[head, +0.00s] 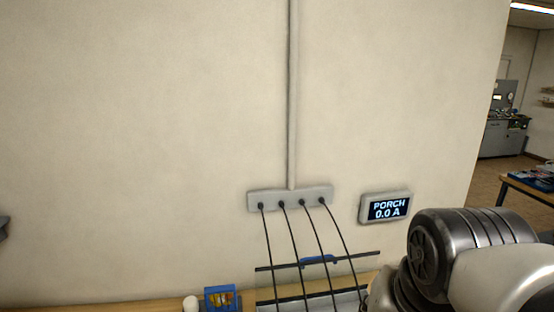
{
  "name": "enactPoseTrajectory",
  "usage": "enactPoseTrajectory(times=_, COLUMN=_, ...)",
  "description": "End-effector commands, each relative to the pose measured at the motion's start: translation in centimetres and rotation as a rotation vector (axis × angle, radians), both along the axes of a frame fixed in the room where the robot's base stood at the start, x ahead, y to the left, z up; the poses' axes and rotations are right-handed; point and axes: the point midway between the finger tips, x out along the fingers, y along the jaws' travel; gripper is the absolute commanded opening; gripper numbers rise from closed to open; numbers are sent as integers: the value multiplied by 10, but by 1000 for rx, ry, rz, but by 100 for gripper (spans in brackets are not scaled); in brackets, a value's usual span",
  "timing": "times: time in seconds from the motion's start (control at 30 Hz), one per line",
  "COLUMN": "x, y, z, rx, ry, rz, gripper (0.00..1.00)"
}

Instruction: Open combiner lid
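A dark-edged bar (345,258) with a blue handle (318,260) runs across the lower middle of the head view, above a pale grey surface (345,301) cut off by the bottom edge. It may be the combiner lid; I cannot tell whether it is open or closed. Several black cables (292,235) hang in front of it from a grey wall block (290,198). My arm shows at the bottom right, close to the bar's right end in the picture. My gripper is not in view.
A display (386,207) reading "PORCH 0.0 A" is on the wall. A blue box (222,298) and a white cylindrical object (190,303) stand on a wooden surface (130,307) at the bottom. A grey conduit (292,90) runs up the wall. A table (530,190) stands beyond the wall's right edge.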

Motion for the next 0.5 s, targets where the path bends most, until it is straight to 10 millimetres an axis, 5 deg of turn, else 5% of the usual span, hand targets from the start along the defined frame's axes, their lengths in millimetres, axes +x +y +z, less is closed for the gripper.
enactPoseTrajectory(times=0.5, x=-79, y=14, z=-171, rx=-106, ry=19, rz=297, gripper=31)
